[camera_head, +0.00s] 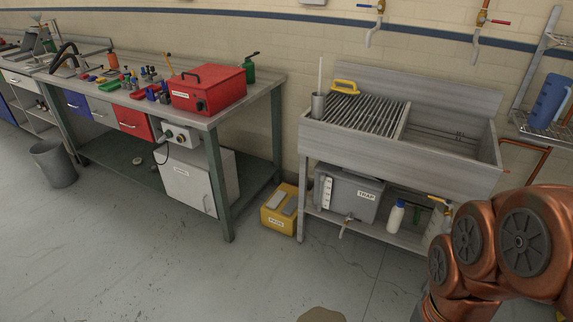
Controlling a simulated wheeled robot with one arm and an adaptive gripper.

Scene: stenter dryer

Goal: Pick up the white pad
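A yellow bin (268,220) with a small label stands on the floor between the workbench and the sink unit. A whitish pad (276,200) lies in its top on the left, and a greyer pad lies beside it on the right (290,206). The whitish one looks like the white pad, though it is small at this distance. My copper arm links fill the lower right corner, well apart from the bin. My gripper is out of the frame.
The workbench (262,85) at left carries a red toolbox (207,88) and many small tools. The sink unit (400,152) at right holds a grey tank (345,195) below. A grey bin (54,165) stands far left.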

